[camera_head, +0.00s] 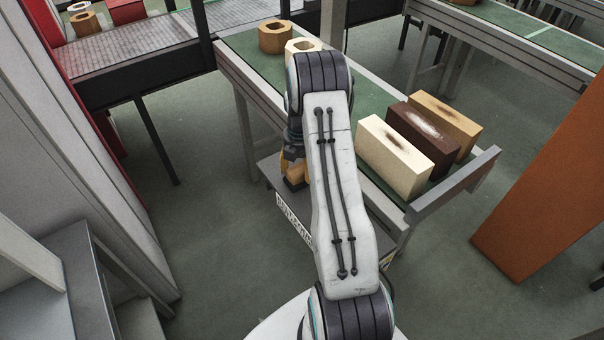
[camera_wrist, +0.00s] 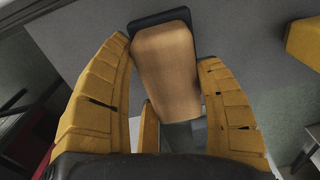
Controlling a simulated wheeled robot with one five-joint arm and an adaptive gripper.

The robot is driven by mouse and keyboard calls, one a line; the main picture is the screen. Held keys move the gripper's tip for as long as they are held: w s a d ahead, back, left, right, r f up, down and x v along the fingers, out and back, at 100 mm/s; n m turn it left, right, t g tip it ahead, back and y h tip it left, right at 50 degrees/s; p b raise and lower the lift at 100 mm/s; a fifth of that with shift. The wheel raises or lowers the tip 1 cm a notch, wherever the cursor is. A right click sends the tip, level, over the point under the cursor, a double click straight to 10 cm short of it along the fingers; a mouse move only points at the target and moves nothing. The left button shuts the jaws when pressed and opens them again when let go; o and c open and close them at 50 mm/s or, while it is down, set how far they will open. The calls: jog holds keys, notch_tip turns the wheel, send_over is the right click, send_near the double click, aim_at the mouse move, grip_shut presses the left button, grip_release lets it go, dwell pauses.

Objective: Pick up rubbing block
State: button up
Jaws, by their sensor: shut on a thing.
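The rubbing block (camera_wrist: 166,72) is a tan wooden block with a dark pad along its far end, seen in the wrist view. My gripper (camera_wrist: 166,58) has its two yellow ribbed fingers on either side of the block and is shut on it. In the head view, my gripper (camera_head: 290,158) is partly hidden behind my arm, low at the left side of the green conveyor table. A small part of the tan block (camera_head: 298,172) shows there, over a grey surface. Whether the block touches that surface is unclear.
The grey cart (camera_head: 268,170) with a lettered plate is below my gripper. The green table (camera_head: 262,68) carries a cream brick (camera_head: 395,157), a dark brown brick (camera_head: 422,138), a tan brick (camera_head: 447,118) and hollow pieces. An orange-brown slab (camera_head: 550,190) stands right. Floor on the left is clear.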

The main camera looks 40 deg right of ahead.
jog(key=shift+c, duration=1.3)
jog(key=shift+r, duration=0.1)
jog(key=shift+w+r, duration=0.1)
jog(key=shift+r, duration=0.6)
notch_tip(320, 180, up, 3)
jog(key=shift+f+b, duration=0.2)
jog(key=shift+b, duration=0.25)
jog(key=w+a+r, duration=0.1)
jog(key=a+r, duration=0.1)
jog(key=a, duration=0.1)
jog(key=w+a+r, duration=0.2)
jog(key=a, duration=0.1)
jog(key=w+a+r+b, duration=0.1)
jog(key=w+a+r, duration=0.1)
jog(key=a+r, duration=0.1)
jog(key=shift+w+a, duration=0.25)
jog(key=shift+a, duration=0.35)
